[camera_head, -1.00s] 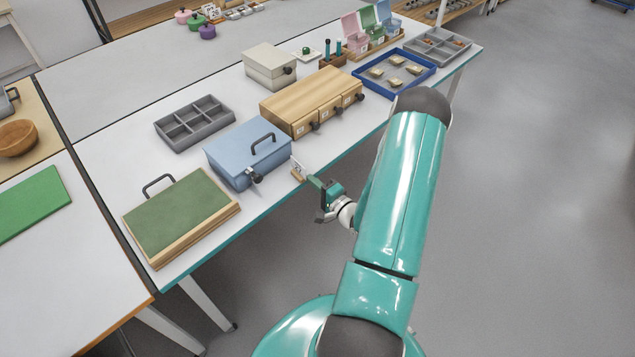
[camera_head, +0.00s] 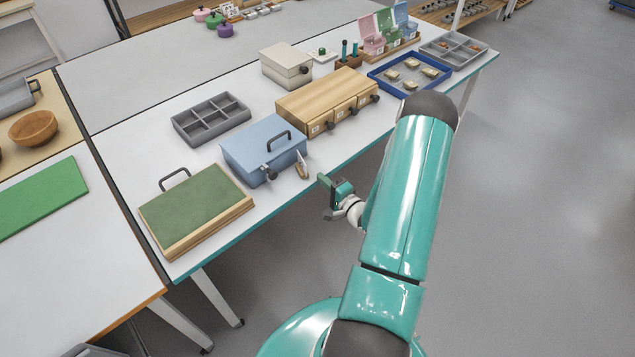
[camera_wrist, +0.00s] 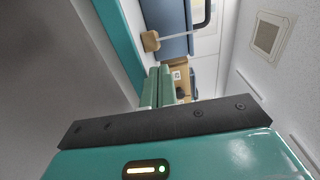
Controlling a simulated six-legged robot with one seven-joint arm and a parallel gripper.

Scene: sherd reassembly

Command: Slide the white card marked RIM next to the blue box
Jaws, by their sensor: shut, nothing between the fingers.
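The small white card (camera_head: 300,158) stands in a wooden foot (camera_head: 303,172) at the front edge of the table, close by the right front corner of the blue box (camera_head: 250,149). Its lettering is not legible. In the wrist view the wooden foot (camera_wrist: 150,41) shows with the card as a thin pale strip, the blue box (camera_wrist: 174,20) behind it. My gripper (camera_head: 321,178) is shut and empty, at the table's front edge just right of the card, with a small gap between them. Its green fingers also show in the wrist view (camera_wrist: 159,86).
A wooden drawer unit (camera_head: 325,99) stands right of the blue box, and a green-topped wooden case (camera_head: 195,207) stands left of it. A grey divided tray (camera_head: 210,117) lies behind. The table's teal front edge (camera_head: 240,232) is close to the card.

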